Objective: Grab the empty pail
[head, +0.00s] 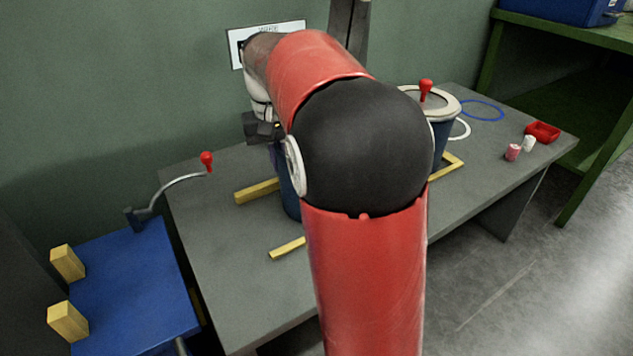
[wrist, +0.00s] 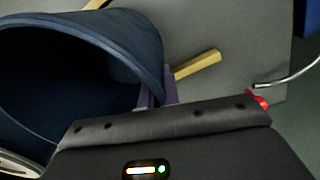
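A dark blue pail (head: 289,195) stands on the grey bench, mostly hidden behind my arm in the head view. The wrist view looks into its open mouth, and the dark inside of the pail (wrist: 50,85) shows nothing in it. My gripper (wrist: 158,90) is at the pail's rim, with its purple-grey fingers close together near the wall. Whether they press on the wall is unclear.
A second blue pail (head: 441,135) with a pale ring and red knob on top stands right on the bench (head: 235,290). Yellow bars (head: 256,191) lie around the pails. A crank handle (head: 180,180) rises left.

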